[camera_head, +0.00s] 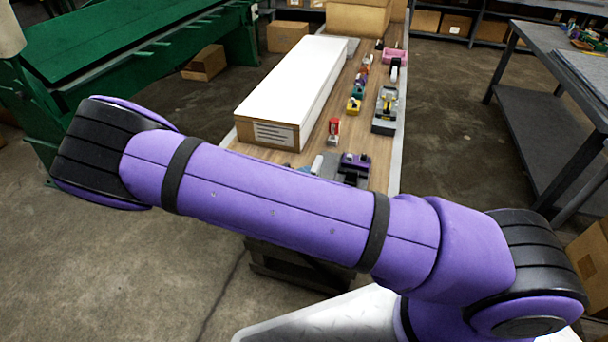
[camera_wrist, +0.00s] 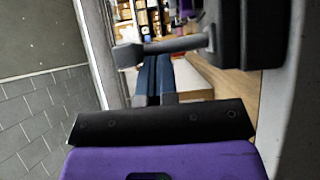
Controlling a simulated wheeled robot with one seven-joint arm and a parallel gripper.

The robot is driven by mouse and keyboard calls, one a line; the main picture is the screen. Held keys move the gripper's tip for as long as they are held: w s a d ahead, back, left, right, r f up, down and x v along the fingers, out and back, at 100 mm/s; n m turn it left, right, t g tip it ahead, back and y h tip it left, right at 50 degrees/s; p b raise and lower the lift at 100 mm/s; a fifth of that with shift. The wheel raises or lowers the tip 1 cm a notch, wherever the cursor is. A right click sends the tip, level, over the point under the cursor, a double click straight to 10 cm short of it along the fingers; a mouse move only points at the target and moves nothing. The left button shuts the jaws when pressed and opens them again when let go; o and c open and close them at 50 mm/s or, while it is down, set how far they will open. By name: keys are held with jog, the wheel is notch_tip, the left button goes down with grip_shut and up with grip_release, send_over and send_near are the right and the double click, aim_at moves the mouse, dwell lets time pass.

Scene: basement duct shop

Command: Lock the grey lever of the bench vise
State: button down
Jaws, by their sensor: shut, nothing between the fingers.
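In the wrist view a grey lever (camera_wrist: 178,46) with a blocky end knob reaches out sideways from a dark body with a purple strip, which looks like the bench vise (camera_wrist: 226,50). My gripper (camera_wrist: 154,60) is shut and empty, its blue fingers together, with the tips right by the lever's bar. Whether they touch it I cannot tell. In the head view a dark and purple device, seemingly the same vise (camera_head: 355,163), stands at the near end of the wooden bench, partly hidden by my arm. My gripper is hidden there.
A long white-topped box (camera_head: 300,85) lies along the left of the bench (camera_head: 335,95). Several small items and a grey device with yellow parts (camera_head: 386,108) stand on its right. A green machine (camera_head: 120,50) is at left and a dark metal table (camera_head: 550,100) at right.

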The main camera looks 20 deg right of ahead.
jog(key=s+d+m+y, duration=0.1)
jog(key=d+m+y, duration=0.1)
jog(key=m+y, duration=0.1)
jog(key=shift+s+d+r+m, duration=0.2)
jog(key=shift+s+r+m, duration=0.1)
jog(key=shift+s+r, duration=0.1)
jog(key=shift+s+d+f, duration=0.1)
jog(key=shift+s+d, duration=0.1)
jog(key=shift+d, duration=0.15)
jog(key=shift+s+d, duration=0.1)
dwell(0.4)
jog(key=w+r+v, duration=0.1)
jog(key=w+v, duration=0.1)
jog(key=v, duration=1.1)
jog(key=shift+w+a+r, duration=0.2)
jog(key=shift+w+r, duration=0.1)
jog(key=shift+r, duration=0.05)
